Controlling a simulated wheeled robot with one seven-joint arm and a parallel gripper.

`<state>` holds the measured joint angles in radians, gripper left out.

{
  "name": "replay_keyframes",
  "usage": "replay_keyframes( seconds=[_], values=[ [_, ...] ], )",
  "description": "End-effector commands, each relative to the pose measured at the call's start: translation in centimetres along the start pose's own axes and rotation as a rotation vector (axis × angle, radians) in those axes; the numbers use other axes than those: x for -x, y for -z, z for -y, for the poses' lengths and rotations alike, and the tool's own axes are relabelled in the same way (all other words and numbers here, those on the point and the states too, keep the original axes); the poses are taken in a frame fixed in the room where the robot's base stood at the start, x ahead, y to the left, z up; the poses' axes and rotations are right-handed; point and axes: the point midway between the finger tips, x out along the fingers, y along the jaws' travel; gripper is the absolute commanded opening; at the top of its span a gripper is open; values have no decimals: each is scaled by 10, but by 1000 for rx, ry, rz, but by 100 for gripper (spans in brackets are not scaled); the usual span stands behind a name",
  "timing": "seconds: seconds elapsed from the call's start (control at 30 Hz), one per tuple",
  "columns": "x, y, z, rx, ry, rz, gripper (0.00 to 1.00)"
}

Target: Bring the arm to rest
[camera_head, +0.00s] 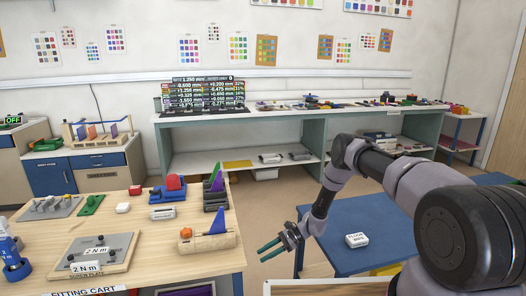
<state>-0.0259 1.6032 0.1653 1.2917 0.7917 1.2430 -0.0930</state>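My arm reaches in from the right edge of the head view and bends down toward the middle. My gripper (261,255) is at its end, pointing left, just right of the wooden-topped fitting cart (150,240). Its two teal fingers are apart with nothing visible between them. It is over the gap between the cart and the blue table (375,215), touching neither as far as I can see.
The cart carries a grey plate (120,244) marked 2 N m, a wooden block with a blue wedge (215,230), and several small fixtures. A white box (357,240) lies on the blue table. A long bench (270,112) with a display board (203,95) stands along the back wall.

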Motion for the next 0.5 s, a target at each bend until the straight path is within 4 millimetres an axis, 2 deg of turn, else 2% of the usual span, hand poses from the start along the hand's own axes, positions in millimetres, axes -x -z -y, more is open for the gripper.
replay_keyframes(
  seconds=[0.27, 0.37, 0.5],
  values=[
    [52, -58, 33, 114, -26, -73, 40],
    [80, -91, 46, 176, -39, -116, 40],
    [130, -150, 58, 283, -62, -201, 40]
  ],
)
